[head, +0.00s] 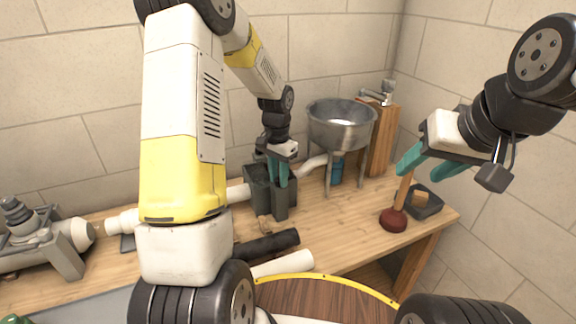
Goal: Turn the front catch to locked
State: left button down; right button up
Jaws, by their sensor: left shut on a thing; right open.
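A dark grey clamp block (256,184) stands on the workbench near the wall, with white pipe running in from both sides. My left gripper (277,182) points down at the block's front right side, its teal fingers closed on a small part there. That part is mostly hidden by the fingers; it appears to be the front catch, and its angle cannot be read. My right gripper (420,172) is open and empty, in the air at the right above a plunger (393,220).
A metal basin (342,125) on legs stands just right of the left gripper, with a tap (380,94) behind it. A black tube (266,245) and a white pipe (283,264) lie in front of the block. A dark tray (427,204) sits at the bench's right end.

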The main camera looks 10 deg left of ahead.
pick_arm(q)
jog(key=c, duration=1.1)
grip_release()
jog(key=shift+r, duration=0.1)
notch_tip(320, 180, up, 7)
jog(key=shift+r, duration=0.35)
